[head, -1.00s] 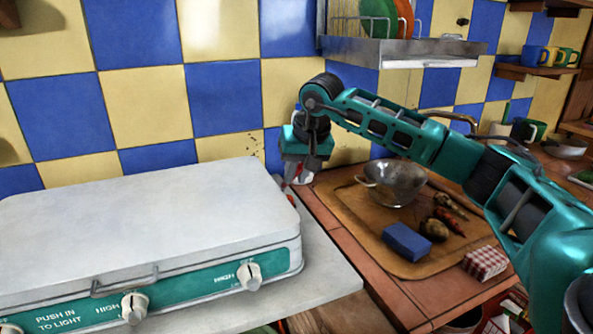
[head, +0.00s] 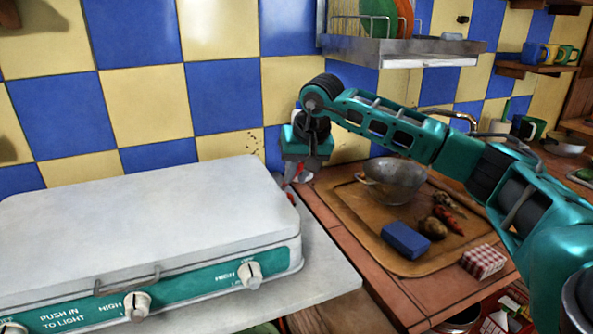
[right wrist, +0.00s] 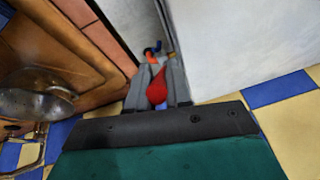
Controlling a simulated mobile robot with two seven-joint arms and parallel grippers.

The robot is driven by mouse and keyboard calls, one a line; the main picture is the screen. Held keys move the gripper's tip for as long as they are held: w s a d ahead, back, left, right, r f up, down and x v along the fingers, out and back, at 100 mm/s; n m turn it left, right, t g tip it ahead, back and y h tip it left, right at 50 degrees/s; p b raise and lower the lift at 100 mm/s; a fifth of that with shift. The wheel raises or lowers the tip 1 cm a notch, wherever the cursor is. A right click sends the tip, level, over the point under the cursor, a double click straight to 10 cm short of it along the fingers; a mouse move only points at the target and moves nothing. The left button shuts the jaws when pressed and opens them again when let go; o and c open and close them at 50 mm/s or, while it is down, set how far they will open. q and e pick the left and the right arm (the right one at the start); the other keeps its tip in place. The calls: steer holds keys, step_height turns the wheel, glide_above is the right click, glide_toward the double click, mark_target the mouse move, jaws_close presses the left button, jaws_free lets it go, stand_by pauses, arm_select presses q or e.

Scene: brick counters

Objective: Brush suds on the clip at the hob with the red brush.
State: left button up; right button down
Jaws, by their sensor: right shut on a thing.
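The hob (head: 150,215) is a white camping stove with its lid shut, at the left of the head view. My right gripper (head: 296,180) is at its back right corner, pointing down. In the right wrist view its fingers (right wrist: 158,92) are shut on the red brush (right wrist: 157,86), seen as a rounded red part between them. Small blue and orange-red bits (right wrist: 152,50) show just past the fingertips, beside the hob's side. I cannot tell whether these are the clip or part of the brush, nor whether they touch. No suds can be made out. My left gripper is out of view.
A wooden board (head: 350,215) right of the hob bears a metal colander (head: 396,180), a blue sponge-like block (head: 406,240) and vegetables. A checked red-white block (head: 484,262) lies at its right. A dish rack (head: 400,48) hangs above. The tiled wall is close behind.

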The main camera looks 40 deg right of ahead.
steer(key=shift+r, duration=0.1)
step_height(320, 180, up, 5)
steer(key=p, duration=0.4)
steer(key=shift+s, duration=0.1)
stand_by(0.6)
